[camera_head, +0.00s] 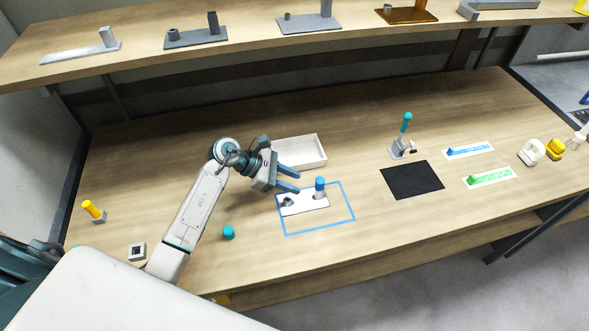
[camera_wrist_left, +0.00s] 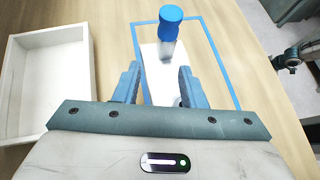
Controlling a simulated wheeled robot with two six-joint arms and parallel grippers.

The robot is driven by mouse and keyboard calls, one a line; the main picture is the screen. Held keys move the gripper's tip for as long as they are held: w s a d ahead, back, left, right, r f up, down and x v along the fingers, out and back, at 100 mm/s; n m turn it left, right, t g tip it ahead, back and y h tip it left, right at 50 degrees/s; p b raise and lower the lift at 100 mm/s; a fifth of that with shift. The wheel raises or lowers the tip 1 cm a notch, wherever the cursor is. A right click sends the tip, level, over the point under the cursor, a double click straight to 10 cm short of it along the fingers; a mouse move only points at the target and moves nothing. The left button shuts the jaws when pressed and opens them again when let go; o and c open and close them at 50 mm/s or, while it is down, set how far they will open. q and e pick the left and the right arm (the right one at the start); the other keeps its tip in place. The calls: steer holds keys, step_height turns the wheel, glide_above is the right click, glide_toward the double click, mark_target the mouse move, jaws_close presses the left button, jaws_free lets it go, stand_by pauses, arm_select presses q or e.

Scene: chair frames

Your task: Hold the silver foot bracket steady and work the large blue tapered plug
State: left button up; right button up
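The silver foot bracket (camera_head: 306,206) is a pale flat plate lying inside a blue taped rectangle. A blue plug (camera_head: 320,187) stands upright at its right end; a small grey post is at its left end. My left gripper (camera_head: 293,180) is open and empty, just behind and above the bracket's left part. In the left wrist view the blue plug (camera_wrist_left: 170,20) rises beyond the fingers, with the bracket (camera_wrist_left: 160,72) between and past them. The fingers hide part of the bracket there. My right gripper does not show clearly; only dark arm parts appear at the wrist view's right edge.
A white tray (camera_head: 305,152) stands behind the bracket. A black mat (camera_head: 412,180) and a teal-handled tool (camera_head: 404,135) are to the right.

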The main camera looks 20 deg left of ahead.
mark_target(315, 193)
arm_select(q)
steer(key=shift+s+d+f, duration=0.2)
steer(key=shift+s+d, duration=0.1)
steer(key=shift+d, duration=0.45)
steer(key=shift+x, duration=1.25)
steer(key=shift+b+x, duration=1.2)
steer(key=shift+x, duration=0.05)
steer(key=shift+w+d+f+b, duration=0.3)
steer(key=shift+d+b, duration=0.05)
steer(key=shift+b, duration=0.05)
steer(key=c, duration=0.5)
steer(key=shift+c, duration=0.2)
jaws_close()
steer(key=shift+s, duration=0.1)
steer(key=shift+s+r+n+t+y+p, duration=0.1)
steer(key=shift+n+t+y+p, duration=0.2)
steer(key=shift+n+t+p, duration=0.4)
steer(key=shift+s+n+t+y, duration=0.1)
steer(key=shift+n+t+y, duration=0.2)
steer(key=shift+n+t, duration=0.25)
steer(key=shift+n+t+p, duration=0.25)
steer(key=shift+n+p, duration=0.1)
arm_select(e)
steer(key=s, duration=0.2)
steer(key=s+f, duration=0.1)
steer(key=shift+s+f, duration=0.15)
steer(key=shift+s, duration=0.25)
